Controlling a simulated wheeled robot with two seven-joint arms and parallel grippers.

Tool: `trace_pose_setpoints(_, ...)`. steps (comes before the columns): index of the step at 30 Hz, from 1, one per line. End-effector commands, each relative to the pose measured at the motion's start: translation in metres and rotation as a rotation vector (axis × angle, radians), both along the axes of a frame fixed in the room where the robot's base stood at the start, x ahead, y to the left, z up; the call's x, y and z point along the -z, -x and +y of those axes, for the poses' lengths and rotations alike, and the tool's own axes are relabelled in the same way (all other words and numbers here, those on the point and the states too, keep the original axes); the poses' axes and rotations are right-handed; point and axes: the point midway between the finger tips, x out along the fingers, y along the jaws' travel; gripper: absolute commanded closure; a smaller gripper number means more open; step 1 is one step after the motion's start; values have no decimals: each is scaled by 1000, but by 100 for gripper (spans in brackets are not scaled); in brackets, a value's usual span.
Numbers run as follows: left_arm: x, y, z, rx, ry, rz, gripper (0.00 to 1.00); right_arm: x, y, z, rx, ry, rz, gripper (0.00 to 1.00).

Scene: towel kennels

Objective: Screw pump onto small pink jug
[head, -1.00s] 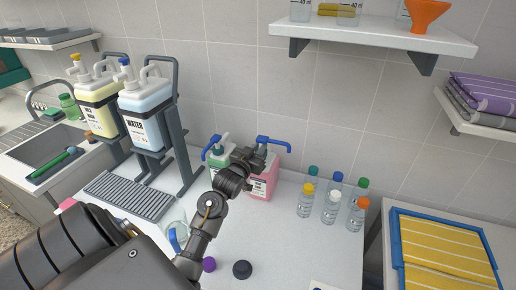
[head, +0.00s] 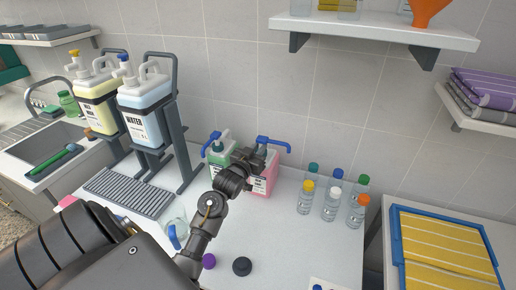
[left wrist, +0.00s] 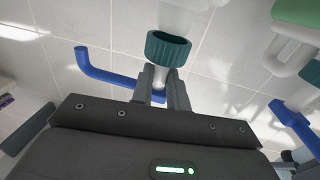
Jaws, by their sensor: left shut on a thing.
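The small pink jug (head: 264,183) stands on the white counter near the wall, partly hidden behind my left gripper. The pump (head: 274,142) is above it, its blue spout pointing right. My left gripper (head: 252,160) is at the jug's top. In the left wrist view my left gripper (left wrist: 164,88) is shut on the pump stem, with the blue spout (left wrist: 105,64) bending left. A teal collar (left wrist: 167,50) sits just beyond the fingertips, by a pale neck; I cannot tell whether it is threaded on. My right gripper is not in view.
A green jug (head: 217,158) with its own blue pump stands close on the left. Several small bottles (head: 335,203) stand to the right. A purple cap (head: 209,261) and a black cap (head: 242,267) lie in front. Large dispensers (head: 146,108) stand at left.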

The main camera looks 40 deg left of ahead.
Motion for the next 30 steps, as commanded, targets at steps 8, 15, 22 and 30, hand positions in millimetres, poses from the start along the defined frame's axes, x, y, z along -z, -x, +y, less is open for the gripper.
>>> trace_pose_setpoints(8,-1,1,0,0,-1,0,100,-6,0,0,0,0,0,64)
trace_pose_setpoints(15,-1,1,0,0,0,0,100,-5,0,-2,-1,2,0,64)
trace_pose_setpoints(22,-1,1,0,0,0,0,100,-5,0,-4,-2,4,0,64)
trace_pose_setpoints(30,-2,1,0,0,0,0,100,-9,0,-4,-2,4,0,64)
